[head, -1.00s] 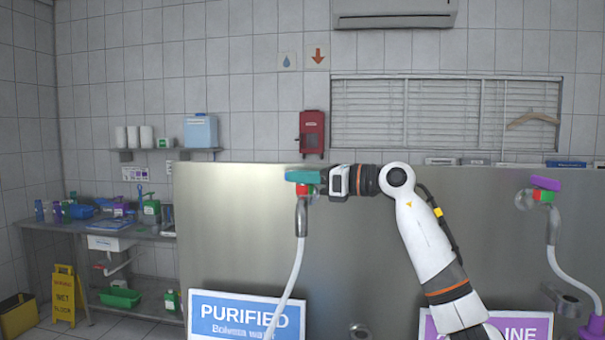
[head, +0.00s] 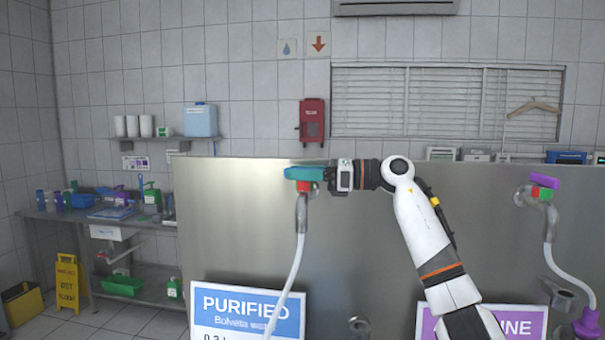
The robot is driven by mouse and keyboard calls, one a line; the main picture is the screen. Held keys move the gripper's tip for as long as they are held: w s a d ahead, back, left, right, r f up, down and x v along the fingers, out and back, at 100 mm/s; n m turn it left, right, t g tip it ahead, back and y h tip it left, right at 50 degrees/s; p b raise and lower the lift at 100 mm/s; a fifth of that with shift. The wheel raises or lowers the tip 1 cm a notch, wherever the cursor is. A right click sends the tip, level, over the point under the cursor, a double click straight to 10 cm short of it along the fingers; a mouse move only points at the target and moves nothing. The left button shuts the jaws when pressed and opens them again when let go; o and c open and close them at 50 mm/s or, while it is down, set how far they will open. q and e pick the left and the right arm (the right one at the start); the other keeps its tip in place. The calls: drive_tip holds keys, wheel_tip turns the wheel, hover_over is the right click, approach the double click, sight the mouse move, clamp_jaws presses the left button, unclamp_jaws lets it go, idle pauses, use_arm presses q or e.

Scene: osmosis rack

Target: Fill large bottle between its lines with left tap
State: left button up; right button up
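My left gripper is not in view. The large bottle, its lines and any water flow cannot be seen.
The steel panel (head: 240,225) fills the middle. A second tap with a purple lever (head: 544,181) is at the right, above a purple sign (head: 512,322). A cluttered steel bench (head: 60,222) and a yellow wet-floor sign (head: 68,283) stand at the far left.

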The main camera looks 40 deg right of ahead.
drive_tip(key=shift+s+d+f+b, duration=0.1)
drive_tip(key=shift+s+d+b, duration=0.15)
drive_tip(key=shift+s+b, duration=0.05)
drive_tip(key=b+v, duration=0.4)
drive_tip(key=v, duration=0.7)
drive_tip(key=shift+s, duration=0.1)
